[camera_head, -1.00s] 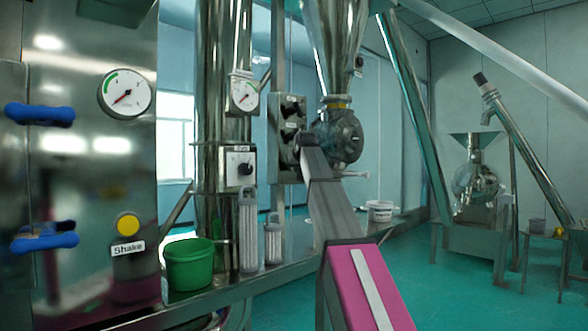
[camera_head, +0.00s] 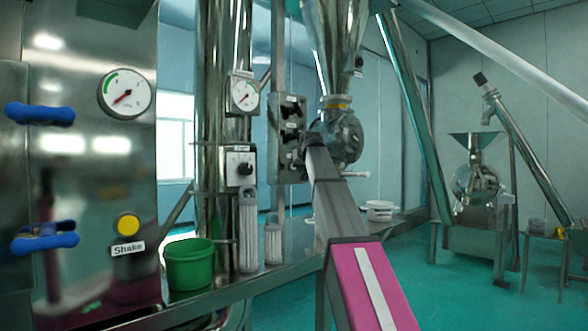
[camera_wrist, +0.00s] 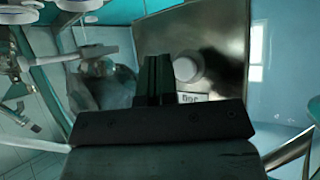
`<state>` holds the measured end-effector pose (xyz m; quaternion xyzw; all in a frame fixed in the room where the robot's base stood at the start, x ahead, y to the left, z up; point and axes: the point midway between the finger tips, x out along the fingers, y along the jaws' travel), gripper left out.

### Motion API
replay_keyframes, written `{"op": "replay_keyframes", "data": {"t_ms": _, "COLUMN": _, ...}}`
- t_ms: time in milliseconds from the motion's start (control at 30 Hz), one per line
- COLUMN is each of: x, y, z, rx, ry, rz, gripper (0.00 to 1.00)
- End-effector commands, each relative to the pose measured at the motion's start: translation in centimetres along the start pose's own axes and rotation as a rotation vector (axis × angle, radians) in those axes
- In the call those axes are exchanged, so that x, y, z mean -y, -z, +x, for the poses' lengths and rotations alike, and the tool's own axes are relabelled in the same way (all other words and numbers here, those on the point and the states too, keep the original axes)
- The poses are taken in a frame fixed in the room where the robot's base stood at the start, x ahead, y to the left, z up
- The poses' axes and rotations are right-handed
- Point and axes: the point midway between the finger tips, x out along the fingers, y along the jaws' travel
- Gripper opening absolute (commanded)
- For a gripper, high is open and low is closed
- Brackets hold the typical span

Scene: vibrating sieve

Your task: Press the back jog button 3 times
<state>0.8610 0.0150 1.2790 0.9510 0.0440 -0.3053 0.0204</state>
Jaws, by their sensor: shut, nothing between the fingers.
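A steel control box (camera_head: 289,112) hangs on a post at mid-picture in the head view, with several dark controls and small labels on its face. My arm reaches up to its right side, and the arm's end covers part of that side. In the wrist view a pale round button (camera_wrist: 188,68) stands out from a steel panel (camera_wrist: 213,38). A small label (camera_wrist: 193,98), too blurred to read surely, lies just below it. My gripper (camera_wrist: 157,62) has its dark fingers together and empty, just left of the button in the picture. I cannot tell whether they touch it.
A yellow Shake button (camera_head: 128,225) and a dial gauge (camera_head: 126,93) are on the cabinet at left. A green bucket (camera_head: 190,265) stands on the steel bench, and a white tub (camera_head: 379,211) sits behind my arm. A funnel (camera_head: 333,45) hangs above.

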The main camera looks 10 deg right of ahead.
Motion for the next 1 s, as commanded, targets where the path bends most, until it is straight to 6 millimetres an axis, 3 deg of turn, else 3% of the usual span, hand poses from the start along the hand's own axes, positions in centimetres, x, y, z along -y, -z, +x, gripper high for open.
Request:
{"op": "replay_keyframes", "data": {"t_ms": 433, "x": -1.9, "y": -2.0, "z": -2.6, "rx": 0.000, "ry": -0.001, "rz": 0.000, "gripper": 0.00}}
{"op": "replay_keyframes", "data": {"t_ms": 1000, "x": -2.0, "y": -2.0, "z": -2.7, "rx": 0.000, "ry": 0.000, "rz": 0.000, "gripper": 0.00}}
